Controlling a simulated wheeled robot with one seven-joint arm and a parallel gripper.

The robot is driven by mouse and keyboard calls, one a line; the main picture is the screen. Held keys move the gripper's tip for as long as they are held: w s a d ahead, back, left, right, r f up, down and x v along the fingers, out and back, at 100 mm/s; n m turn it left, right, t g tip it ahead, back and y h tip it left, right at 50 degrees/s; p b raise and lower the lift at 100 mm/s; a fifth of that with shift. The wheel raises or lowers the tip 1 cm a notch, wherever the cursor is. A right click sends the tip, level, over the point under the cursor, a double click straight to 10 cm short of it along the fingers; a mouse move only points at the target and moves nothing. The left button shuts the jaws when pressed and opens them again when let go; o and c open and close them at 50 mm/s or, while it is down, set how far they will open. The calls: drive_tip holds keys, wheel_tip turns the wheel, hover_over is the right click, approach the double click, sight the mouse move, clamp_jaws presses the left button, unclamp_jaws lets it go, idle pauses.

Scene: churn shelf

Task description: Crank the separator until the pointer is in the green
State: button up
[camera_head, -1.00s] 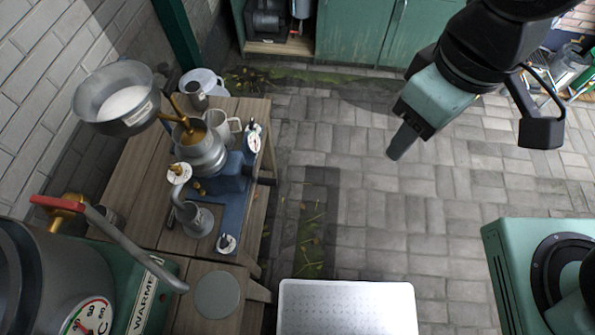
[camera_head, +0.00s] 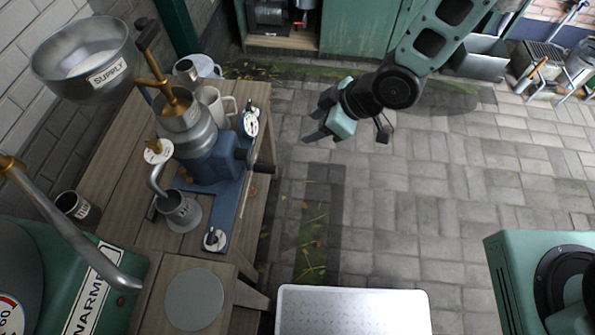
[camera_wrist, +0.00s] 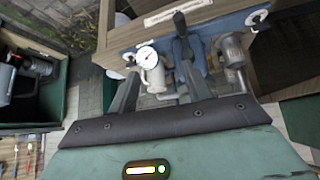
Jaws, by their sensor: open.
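The separator (camera_head: 200,140) stands on the wooden bench at left, with a blue base, grey bowl and brass spout. A round white dial (camera_head: 250,122) sits on its right side; it also shows in the wrist view (camera_wrist: 147,57). Its pointer and green zone are too small to read. A dark part (camera_head: 243,157), perhaps the crank, sticks out from the blue body toward my gripper. My gripper (camera_head: 317,117) is open and empty, to the right of the separator and apart from it. In the wrist view its fingers (camera_wrist: 158,85) point toward the bench and separator.
A supply bowl (camera_head: 85,55) overhangs the bench. A grey cup (camera_head: 178,210) and a pale jug (camera_head: 215,103) stand by the separator. A green warmer (camera_head: 75,285) is at lower left, a white perforated surface (camera_head: 352,312) at bottom. Paved floor is free right of the bench.

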sight(275, 168)
drive_tip(key=s+a+f+n+y+b, duration=0.1)
drive_tip(key=a+f+y+b, duration=0.1)
drive_tip(key=f, duration=0.4)
drive_tip(key=s+a+f+n+g+y+b, duration=0.1)
drive_tip(key=a+f+y+b, duration=0.1)
drive_tip(key=f, duration=0.4)
drive_tip(key=shift+s+f+y, duration=0.25)
drive_tip(key=shift+f+y, duration=0.05)
drive_tip(key=shift+y, duration=0.1)
drive_tip(key=shift+b+x, duration=1.95)
drive_tip(key=shift+x, duration=2.05)
drive_tip(key=shift+a+f, duration=0.2)
drive_tip(key=shift+a, duration=0.05)
drive_tip(key=c, duration=1)
